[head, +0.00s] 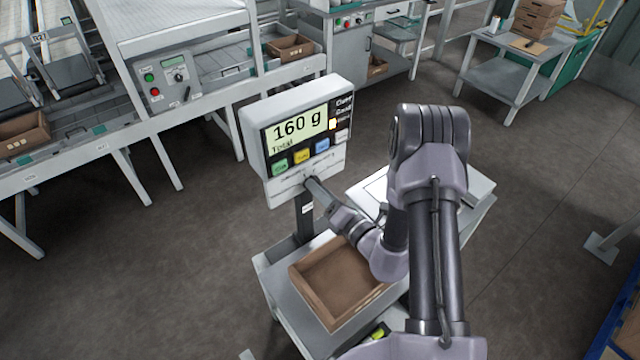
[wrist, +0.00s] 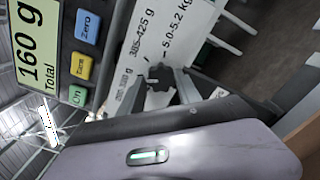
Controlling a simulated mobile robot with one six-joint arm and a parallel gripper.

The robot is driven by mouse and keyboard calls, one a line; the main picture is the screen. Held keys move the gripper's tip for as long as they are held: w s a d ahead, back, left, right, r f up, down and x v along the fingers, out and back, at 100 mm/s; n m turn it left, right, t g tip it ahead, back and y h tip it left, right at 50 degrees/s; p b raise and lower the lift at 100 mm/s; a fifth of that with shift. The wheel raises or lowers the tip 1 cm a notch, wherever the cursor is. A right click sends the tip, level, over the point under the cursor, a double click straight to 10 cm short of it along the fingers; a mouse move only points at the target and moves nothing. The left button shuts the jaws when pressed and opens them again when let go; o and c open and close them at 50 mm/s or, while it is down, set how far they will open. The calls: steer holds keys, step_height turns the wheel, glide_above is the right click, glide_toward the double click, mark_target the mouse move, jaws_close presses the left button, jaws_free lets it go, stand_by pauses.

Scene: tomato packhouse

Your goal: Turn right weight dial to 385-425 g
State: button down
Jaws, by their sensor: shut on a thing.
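The scale head (head: 295,125) is a white box whose display (head: 300,125) reads 160 g Total. Below its buttons is a pale label strip (head: 318,167). In the head view my gripper (head: 310,182) reaches this strip and hides the dial. In the wrist view the dark dial (wrist: 158,75) sits between the fingers of my gripper (wrist: 160,90), which is shut on it. Labels around it read 385-425 g (wrist: 141,38) and 5.0-5.2 kg (wrist: 177,38); another label (wrist: 126,94) is partly covered. I cannot tell exactly where the dial's pointer stands.
Green, yellow and blue buttons (head: 301,156) sit just above the strip. An open cardboard box (head: 310,281) stands on the scale's table (head: 275,300) below. A sorting line (head: 190,110) runs behind. A small table (head: 510,60) with boxes stands at the back right. Floor between is clear.

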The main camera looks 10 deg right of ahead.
steer(key=shift+f+m+p, duration=0.1)
steer(key=shift+m+p, duration=2.75)
steer(key=shift+m, duration=1.95)
steer(key=c, duration=0.9)
jaws_free()
steer(key=shift+o, duration=0.2)
steer(key=shift+s+d, duration=0.1)
steer(key=p+v, duration=0.1)
steer(key=v, duration=1.6)
